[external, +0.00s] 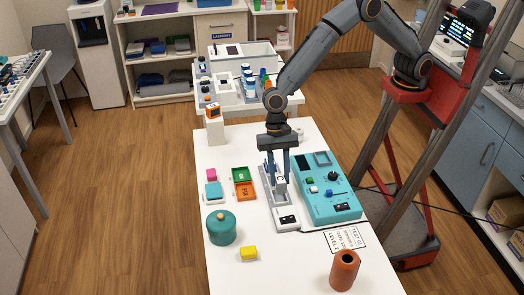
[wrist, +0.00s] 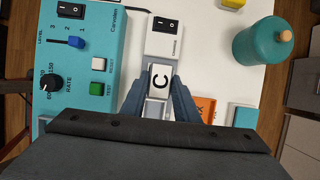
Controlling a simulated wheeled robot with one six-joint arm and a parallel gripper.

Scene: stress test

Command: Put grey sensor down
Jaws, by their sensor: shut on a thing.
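The grey sensor (wrist: 160,82), a small pale grey block with a black letter C on top, is between my gripper's two blue fingers in the wrist view. My gripper (external: 280,176) is shut on it and points down; the sensor (external: 281,184) is partly hidden by the fingers in the external view. It is over or in a grey-white fixture (external: 288,219) with a black rocker switch, also seen in the wrist view (wrist: 164,38). I cannot tell whether the sensor touches the fixture.
A teal control box (external: 345,207) stands close on the right. A yellow block (external: 248,253) and brown cylinder (external: 344,272) are in front. The white table's near middle is clear.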

